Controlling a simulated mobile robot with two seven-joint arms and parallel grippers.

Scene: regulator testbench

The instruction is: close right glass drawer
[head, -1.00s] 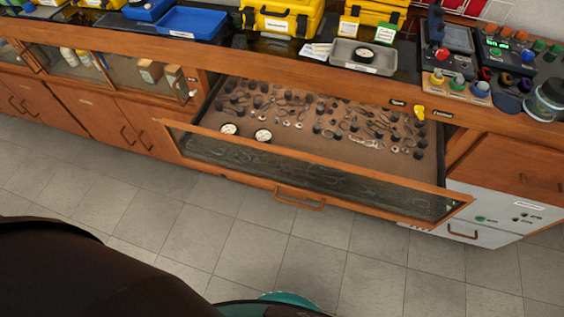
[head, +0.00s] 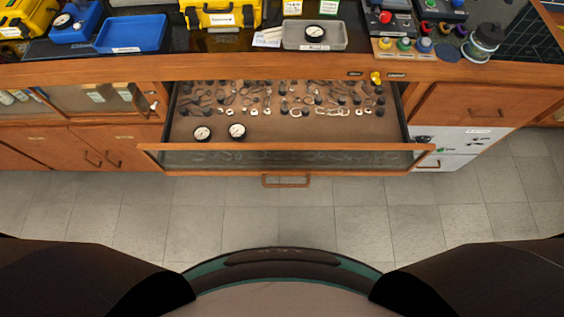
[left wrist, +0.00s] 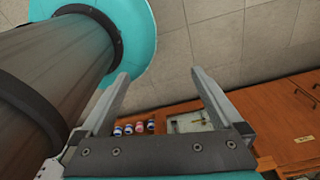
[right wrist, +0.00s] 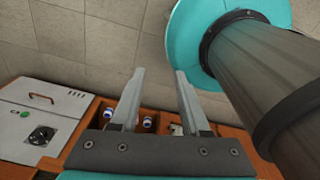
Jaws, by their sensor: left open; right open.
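The right glass drawer (head: 290,148) is pulled open below the counter, with a wooden frame around its glass front. Its handle (head: 286,181) sticks out at the front middle. Small fittings and two round gauges (head: 237,131) lie inside it. My left gripper (left wrist: 158,75) is open and empty in the left wrist view. My right gripper (right wrist: 158,73) is open and empty in the right wrist view. Neither gripper shows in the head view, and neither touches the drawer in the wrist views.
The counter edge (head: 260,68) runs above the drawer. On top stand a blue tray (head: 131,32), a grey tray (head: 314,36), a yellow case (head: 220,13) and a jar (head: 482,42). A white panel unit (head: 460,142) is right of the drawer. The tiled floor (head: 300,218) before it is clear.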

